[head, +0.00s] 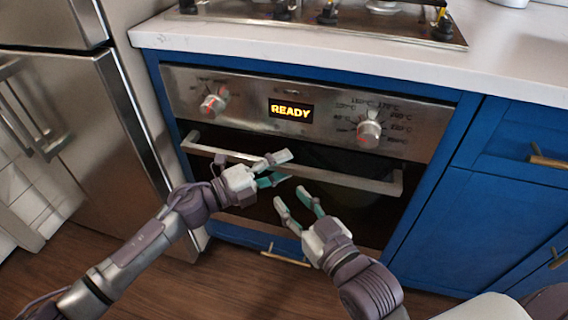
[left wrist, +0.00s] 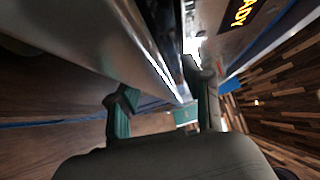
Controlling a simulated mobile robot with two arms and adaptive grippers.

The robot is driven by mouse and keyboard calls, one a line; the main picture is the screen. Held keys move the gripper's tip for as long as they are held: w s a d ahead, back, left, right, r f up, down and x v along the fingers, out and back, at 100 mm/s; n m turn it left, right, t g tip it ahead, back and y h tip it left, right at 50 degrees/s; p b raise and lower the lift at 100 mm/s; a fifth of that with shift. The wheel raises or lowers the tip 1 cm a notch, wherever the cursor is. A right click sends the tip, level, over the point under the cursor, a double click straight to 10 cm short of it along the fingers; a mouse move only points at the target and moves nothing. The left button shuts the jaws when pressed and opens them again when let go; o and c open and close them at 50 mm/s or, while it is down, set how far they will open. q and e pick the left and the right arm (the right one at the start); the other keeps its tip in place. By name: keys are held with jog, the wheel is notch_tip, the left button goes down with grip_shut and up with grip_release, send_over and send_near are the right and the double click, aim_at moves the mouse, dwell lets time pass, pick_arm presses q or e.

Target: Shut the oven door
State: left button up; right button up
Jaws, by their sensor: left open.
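The oven door (head: 240,205) is a dark panel with a long pale metal handle (head: 345,183) across its top. A dark band shows between the handle and the control panel; how far the door stands ajar I cannot tell. My left gripper (head: 290,166) is open at the middle of the handle, one finger above the bar and one below it in the head view. In the left wrist view its fingers (left wrist: 160,92) are spread, with a bright metal edge between them; contact is unclear. My right gripper (head: 296,195) is open and empty, just below the handle in the picture.
The control panel (head: 235,105) has two knobs and a lit READY display (head: 291,110). A white counter (head: 370,56) with a hob (head: 350,22) is above. A steel fridge (head: 95,140) stands left, blue cabinets (head: 470,190) right. Wooden floor (head: 120,250) shows below.

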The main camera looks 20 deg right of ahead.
pick_arm(q)
jog(key=v, duration=1.1)
